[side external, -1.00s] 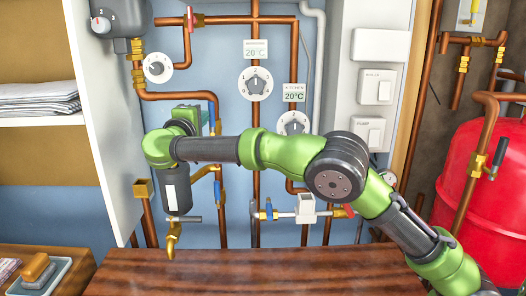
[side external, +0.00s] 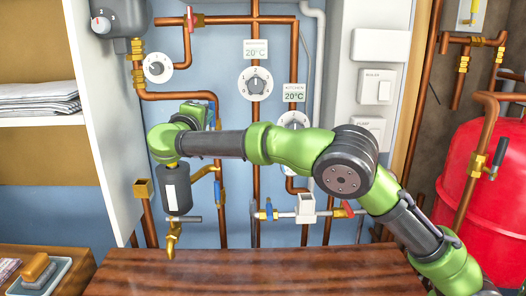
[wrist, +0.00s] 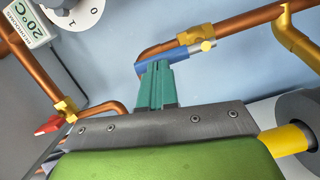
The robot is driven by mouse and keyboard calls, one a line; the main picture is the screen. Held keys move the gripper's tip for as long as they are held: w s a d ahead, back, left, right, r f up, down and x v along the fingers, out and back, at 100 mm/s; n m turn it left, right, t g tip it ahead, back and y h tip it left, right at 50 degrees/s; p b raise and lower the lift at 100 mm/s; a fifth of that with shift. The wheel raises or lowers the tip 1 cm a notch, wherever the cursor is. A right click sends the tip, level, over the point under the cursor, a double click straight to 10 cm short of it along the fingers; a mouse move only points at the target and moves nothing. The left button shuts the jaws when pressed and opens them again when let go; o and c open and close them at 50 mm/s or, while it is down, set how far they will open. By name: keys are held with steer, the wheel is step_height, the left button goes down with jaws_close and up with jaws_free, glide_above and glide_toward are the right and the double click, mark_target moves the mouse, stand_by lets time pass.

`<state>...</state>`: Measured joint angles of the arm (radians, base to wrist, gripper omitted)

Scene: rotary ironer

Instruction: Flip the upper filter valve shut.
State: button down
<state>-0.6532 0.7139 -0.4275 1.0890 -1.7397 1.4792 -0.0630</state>
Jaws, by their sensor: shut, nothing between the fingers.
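The upper filter valve has a blue handle (side external: 212,112) on the upright copper pipe right of the dark filter canister (side external: 174,190). In the wrist view the blue handle (wrist: 165,63) lies roughly in line with its pipe, beside the silver valve body (wrist: 203,48). My gripper (wrist: 156,68) is shut and empty, its teal fingertips close against the blue handle's edge; I cannot tell whether they touch. In the side external view my gripper (side external: 207,116) is beside the valve, its fingers mostly hidden by the green hand. A second blue handle (side external: 217,192) sits lower on the same pipe.
Numbered dials (side external: 255,83) and copper pipes crowd the blue wall. A red-handled valve (side external: 346,208) is lower right. The wooden top (side external: 250,272) below is clear. A white cabinet side (side external: 105,120) stands left, and a red tank (side external: 480,180) right.

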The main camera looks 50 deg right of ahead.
steer(key=shift+s+d+r, duration=0.1)
steer(key=shift+s, duration=0.05)
steer(key=s+d+f+m+y, duration=0.2)
steer(key=s+d+m, duration=0.2)
steer(key=m, duration=0.7)
steer(key=shift+f+t+y, duration=0.25)
steer(key=shift+t+y, duration=0.15)
stand_by(1.5)
steer(key=shift+s+d+f+m, duration=0.1)
steer(key=shift+d+f+m, duration=0.2)
steer(key=shift+m, duration=0.5)
steer(key=shift+s+d+f, duration=0.1)
steer(key=shift+f, duration=0.25)
stand_by(2.9)
